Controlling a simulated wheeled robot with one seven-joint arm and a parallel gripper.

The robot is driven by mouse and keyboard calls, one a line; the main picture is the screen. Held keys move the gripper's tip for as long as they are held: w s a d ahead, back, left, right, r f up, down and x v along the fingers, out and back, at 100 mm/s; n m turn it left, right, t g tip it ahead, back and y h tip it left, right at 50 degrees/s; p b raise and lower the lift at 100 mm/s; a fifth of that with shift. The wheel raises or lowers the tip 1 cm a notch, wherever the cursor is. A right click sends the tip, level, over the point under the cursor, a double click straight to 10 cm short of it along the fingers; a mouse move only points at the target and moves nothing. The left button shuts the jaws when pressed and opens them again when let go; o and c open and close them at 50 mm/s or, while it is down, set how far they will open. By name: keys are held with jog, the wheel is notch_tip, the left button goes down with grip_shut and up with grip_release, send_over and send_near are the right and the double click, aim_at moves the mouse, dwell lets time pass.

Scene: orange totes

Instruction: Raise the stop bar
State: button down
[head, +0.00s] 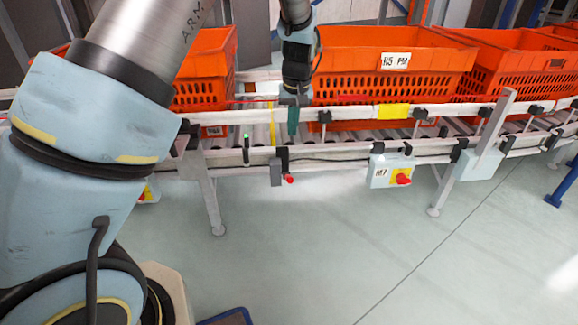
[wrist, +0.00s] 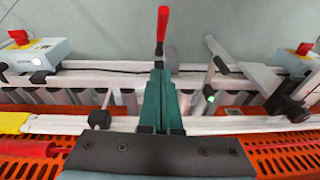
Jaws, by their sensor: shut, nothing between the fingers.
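My gripper (head: 293,128) points down over the near rail of the roller conveyor. Its teal fingers are together and empty; they also show in the wrist view (wrist: 160,78). A red-ended lever (head: 290,180) hangs at the conveyor's near side, below the fingers in the head view. In the wrist view its red handle (wrist: 162,22) lies just past the fingertips; I cannot tell if they touch its shaft. A thin red bar (head: 345,98) runs along the front of the totes, and a red rod (wrist: 30,148) shows at lower left in the wrist view. I cannot tell which is the stop bar.
Orange totes stand on the conveyor, one marked H5 PM (head: 335,62) right behind my gripper. A post with a green light (head: 245,140) stands left of the lever. A grey M7 box (head: 385,172) with a red knob is to the right.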

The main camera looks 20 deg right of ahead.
aim_at(288, 178)
jog(key=shift+f, duration=0.1)
jog(key=f, duration=0.3)
jog(key=w+f+b, duration=0.1)
jog(key=f, duration=0.2)
jog(key=f+b, duration=0.1)
jog(key=f, duration=0.3)
jog(key=shift+w, duration=0.4)
jog(key=shift+s+a+f+b, duration=0.25)
jog(key=shift+s+f+b, duration=0.15)
jog(key=shift+s+f, duration=0.45)
jog(key=shift+s+a+f, duration=0.2)
jog(key=shift+f, duration=0.45)
jog(key=shift+s+f, duration=0.1)
jog(key=shift+s, duration=0.05)
